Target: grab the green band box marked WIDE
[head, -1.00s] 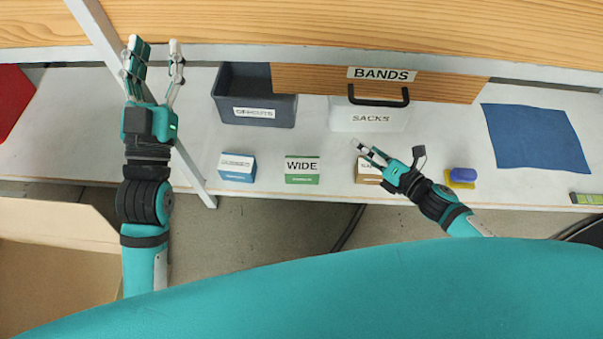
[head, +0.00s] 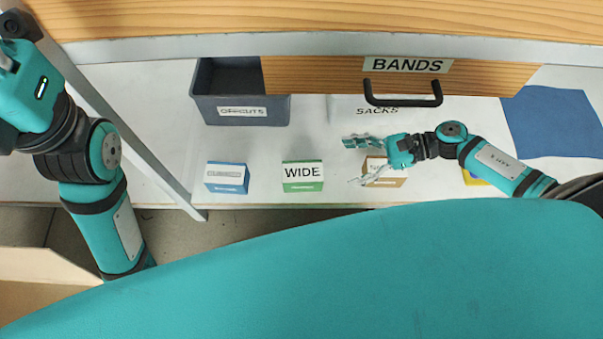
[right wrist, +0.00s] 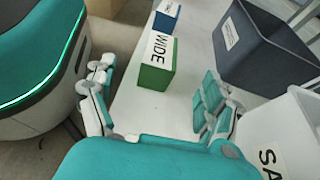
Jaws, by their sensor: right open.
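The green box marked WIDE (head: 302,177) stands on the white shelf, between a blue box on its left and a brown box on its right. It also shows in the right wrist view (right wrist: 158,62), ahead of and between the spread fingers. My right gripper (head: 357,161) is open and empty, to the right of the green box and apart from it, above the brown box. The right gripper's two fingers also show in the right wrist view (right wrist: 152,105). My left gripper (head: 8,45) is at the far left, cut off by the frame edge, so its fingers cannot be judged.
A blue box (head: 227,177) and a partly covered brown box (head: 384,178) flank the green one. A dark grey bin (head: 240,113) and a white SACKS bin (head: 345,113) stand behind. A wooden BANDS drawer front (head: 310,75) overhangs them. A metal post (head: 130,140) rises at left.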

